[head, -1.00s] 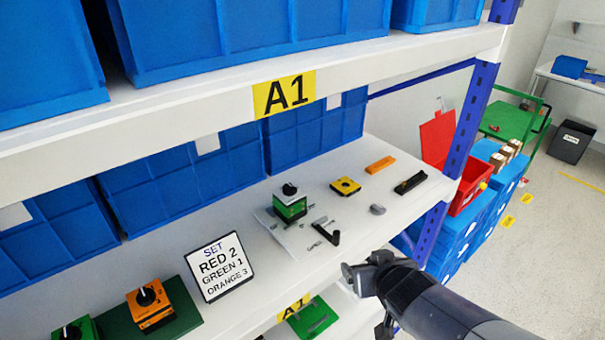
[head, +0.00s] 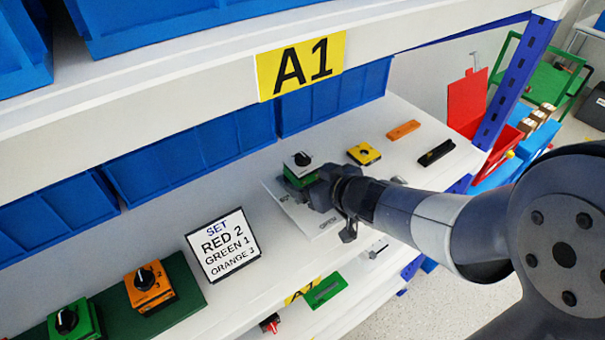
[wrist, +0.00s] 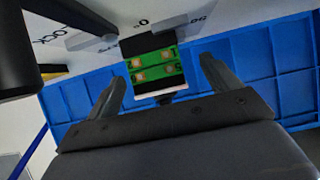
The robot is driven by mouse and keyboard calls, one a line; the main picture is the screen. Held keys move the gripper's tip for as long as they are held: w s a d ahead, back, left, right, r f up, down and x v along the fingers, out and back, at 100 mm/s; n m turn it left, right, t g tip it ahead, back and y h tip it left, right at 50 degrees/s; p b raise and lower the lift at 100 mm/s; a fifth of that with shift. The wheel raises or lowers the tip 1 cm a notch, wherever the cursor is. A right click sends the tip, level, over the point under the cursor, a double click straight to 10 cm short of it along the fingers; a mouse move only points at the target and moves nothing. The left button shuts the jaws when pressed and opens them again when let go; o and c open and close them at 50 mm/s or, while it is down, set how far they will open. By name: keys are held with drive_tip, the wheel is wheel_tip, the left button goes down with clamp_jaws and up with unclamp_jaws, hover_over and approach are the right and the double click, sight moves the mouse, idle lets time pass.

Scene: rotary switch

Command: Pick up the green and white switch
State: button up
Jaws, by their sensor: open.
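The green and white switch (head: 299,168) stands on the middle shelf, on a pale printed sheet, with a black knob on its white top. In the wrist view the switch (wrist: 155,68) shows a green side with gold-coloured contacts, just beyond and between the two fingertips. My gripper (head: 318,188) is open and right at the switch's near side, partly hiding its lower part in the head view. In the wrist view my gripper's fingers (wrist: 163,82) stand apart with a gap on each side of the switch. I cannot tell how deep the switch sits between them.
A yellow block (head: 364,154), an orange piece (head: 403,130) and a black piece (head: 437,153) lie to the right on the shelf. A sign (head: 223,245) and an orange switch (head: 149,287) stand to the left. Blue bins (head: 335,100) line the back; the upper shelf edge (head: 200,110) overhangs.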

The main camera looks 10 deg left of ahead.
drive_tip(key=x, duration=0.5)
drive_tip(key=shift+w+r+b, duration=0.2)
drive_tip(key=shift+w+b, duration=0.05)
drive_tip(key=shift+b, duration=0.15)
drive_tip(key=shift+d, duration=0.1)
drive_tip(key=c, duration=1.2)
